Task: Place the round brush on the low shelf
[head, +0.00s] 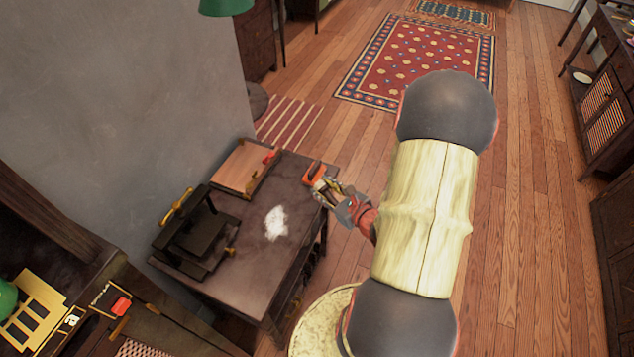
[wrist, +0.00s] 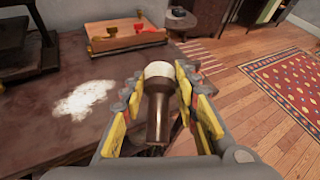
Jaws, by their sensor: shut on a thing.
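My gripper (head: 328,190) is at the right edge of a dark table (head: 246,208). In the wrist view my gripper (wrist: 157,84) is shut on the round brush (wrist: 157,112), with one yellow-padded finger on each side. The brush has a brown handle pointing toward the wrist camera and a pale round head (wrist: 158,70) at the far end. In the head view the brush is too small and covered to make out clearly. Under the tabletop is a dark open space with a lower level (head: 308,268), mostly hidden; I cannot tell what lies there.
On the table are a white powder patch (head: 275,222), a dark press-like device (head: 195,238) and a wooden tray (head: 243,168) with a red item. A round pale seat or lid (head: 318,318) is near the table's front right. Wooden floor right of my arm is clear.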

